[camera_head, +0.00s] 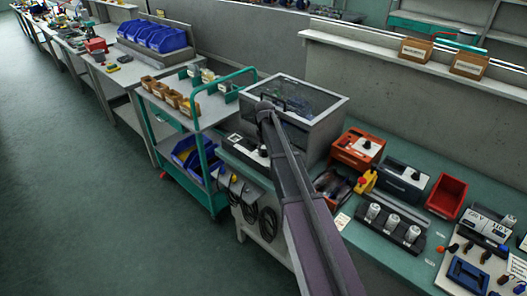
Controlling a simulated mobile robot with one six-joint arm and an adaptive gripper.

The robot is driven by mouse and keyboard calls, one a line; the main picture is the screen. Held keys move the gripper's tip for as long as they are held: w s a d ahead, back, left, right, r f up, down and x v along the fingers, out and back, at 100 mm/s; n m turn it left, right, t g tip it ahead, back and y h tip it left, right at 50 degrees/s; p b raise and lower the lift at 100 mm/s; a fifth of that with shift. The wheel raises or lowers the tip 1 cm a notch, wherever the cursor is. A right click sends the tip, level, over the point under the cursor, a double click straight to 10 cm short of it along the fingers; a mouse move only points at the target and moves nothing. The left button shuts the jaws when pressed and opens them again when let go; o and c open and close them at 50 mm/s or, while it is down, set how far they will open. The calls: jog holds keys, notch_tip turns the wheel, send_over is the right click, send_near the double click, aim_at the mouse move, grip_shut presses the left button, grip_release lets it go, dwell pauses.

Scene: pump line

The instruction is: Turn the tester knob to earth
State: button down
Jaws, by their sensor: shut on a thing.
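My arm (305,215) rises from the bottom edge to a dark joint in front of the steel cabinet. I cannot make out my gripper or its fingertips; the arm seems to hide them. Several units have pale knobs: an orange box (345,155) right of the arm, a dark box (398,184) beside it, and a small grey panel unit (238,147) left of the arm. I cannot tell from their small markings which is the tester or where its knob points. Part of the grey unit is close to the arm's edge.
A steel cabinet with a window (318,128) stands behind the arm. A yellow-and-red button unit (366,181), red bin (447,193) and black block with white cylinders (390,232) crowd the bench right. A green-framed cart (208,165) stands left; the floor (60,200) is clear.

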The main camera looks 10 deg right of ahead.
jog(key=shift+s+m, duration=0.2)
jog(key=shift+m, duration=0.1)
jog(key=shift+c, duration=1.9)
grip_release()
jog(key=shift+w, duration=0.1)
jog(key=shift+r, duration=0.2)
